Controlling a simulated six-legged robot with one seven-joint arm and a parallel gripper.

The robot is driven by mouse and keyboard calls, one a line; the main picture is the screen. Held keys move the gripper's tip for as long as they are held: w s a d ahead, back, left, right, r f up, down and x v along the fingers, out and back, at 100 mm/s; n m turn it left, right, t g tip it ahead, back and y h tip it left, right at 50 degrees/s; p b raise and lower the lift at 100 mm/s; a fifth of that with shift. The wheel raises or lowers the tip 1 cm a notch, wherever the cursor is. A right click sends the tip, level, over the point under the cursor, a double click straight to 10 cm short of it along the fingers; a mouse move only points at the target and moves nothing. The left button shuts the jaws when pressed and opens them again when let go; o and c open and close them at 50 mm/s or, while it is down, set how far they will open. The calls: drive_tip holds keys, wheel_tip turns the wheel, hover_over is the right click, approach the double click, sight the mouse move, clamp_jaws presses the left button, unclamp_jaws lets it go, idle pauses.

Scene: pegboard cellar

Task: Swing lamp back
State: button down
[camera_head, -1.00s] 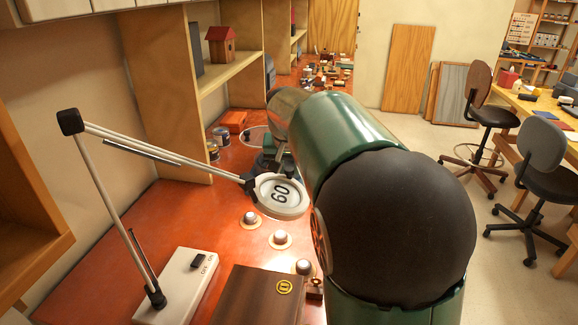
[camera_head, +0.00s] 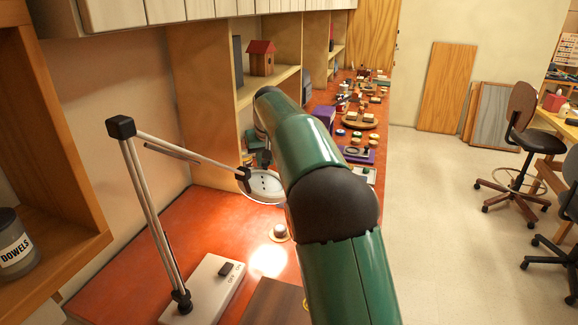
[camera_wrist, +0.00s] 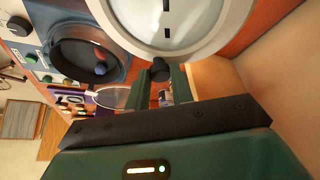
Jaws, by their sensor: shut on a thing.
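The lamp has a white base (camera_head: 205,290) with a dark switch marked ON and OFF. Its grey lower post (camera_head: 148,210) rises to a dark elbow, and the upper arm (camera_head: 185,152) reaches away to a round white head (camera_head: 264,186). The head is partly behind my green arm. In the wrist view the lamp head (camera_wrist: 180,25) fills the top, with a dark knob (camera_wrist: 160,70) at its rim. My gripper (camera_wrist: 160,88) is shut on the knob's stem, its green fingers on either side. In the head view my gripper is hidden behind my arm.
A bright light patch (camera_head: 268,260) lies on the red bench (camera_head: 125,285), beside a small dome (camera_head: 278,233). A wooden shelf divider (camera_head: 205,110) stands behind the lamp. A jar labelled DOWELS (camera_head: 16,245) sits at left.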

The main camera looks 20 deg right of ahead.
drive_tip(key=w+a+n, duration=0.2)
drive_tip(key=w+a, duration=0.2)
drive_tip(key=a, duration=0.2)
drive_tip(key=shift+r+y, duration=0.15)
drive_tip(key=shift+y, duration=0.25)
drive_tip(key=shift+a, duration=0.1)
drive_tip(key=c, duration=1.5)
unclamp_jaws()
drive_tip(key=shift+w, duration=0.1)
drive_tip(key=v, duration=1.3)
drive_tip(key=shift+s+r, duration=0.25)
